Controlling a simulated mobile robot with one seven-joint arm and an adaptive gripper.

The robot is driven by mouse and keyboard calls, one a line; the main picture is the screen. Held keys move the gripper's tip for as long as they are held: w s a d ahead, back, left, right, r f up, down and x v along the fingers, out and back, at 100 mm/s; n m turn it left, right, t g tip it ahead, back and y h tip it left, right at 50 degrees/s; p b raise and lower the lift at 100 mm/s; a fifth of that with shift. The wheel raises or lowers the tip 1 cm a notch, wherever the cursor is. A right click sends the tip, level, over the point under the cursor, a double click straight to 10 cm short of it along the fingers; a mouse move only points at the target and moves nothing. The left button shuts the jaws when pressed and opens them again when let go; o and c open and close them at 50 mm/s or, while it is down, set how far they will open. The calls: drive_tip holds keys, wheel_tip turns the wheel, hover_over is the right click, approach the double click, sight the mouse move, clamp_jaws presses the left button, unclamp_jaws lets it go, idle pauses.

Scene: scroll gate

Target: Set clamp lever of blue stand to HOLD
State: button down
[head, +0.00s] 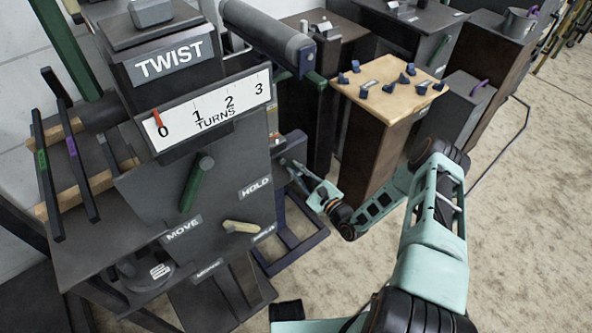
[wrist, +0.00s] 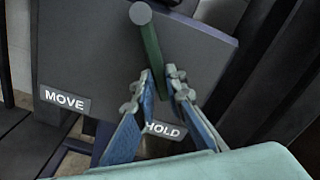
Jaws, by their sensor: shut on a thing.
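The blue stand (head: 297,238) is behind the large grey TWIST stand in the head view, mostly hidden. In the wrist view its dark panel (wrist: 90,50) carries a MOVE label (wrist: 65,100) at left and a HOLD label (wrist: 165,130) at lower right. The green clamp lever (wrist: 152,48) runs from its round pivot at the top down and slightly right, its lower end pointing toward HOLD. My gripper (wrist: 160,80) is shut on the lever's lower part. In the head view my gripper (head: 300,170) is beside the panel, and the lever is not visible there.
The grey TWIST stand (head: 150,210) has its own green lever (head: 197,182) near a MOVE label, and a pale handle. Behind my arm is a wooden-topped pedestal (head: 385,85) with several small blue pieces. Open carpet (head: 530,200) lies to the right.

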drive_tip(key=c, duration=2)
unclamp_jaws()
drive_tip(key=shift+o, duration=0.2)
drive_tip(key=shift+d, duration=0.1)
drive_tip(key=v, duration=1.2)
drive_tip(key=shift+w+r, duration=0.1)
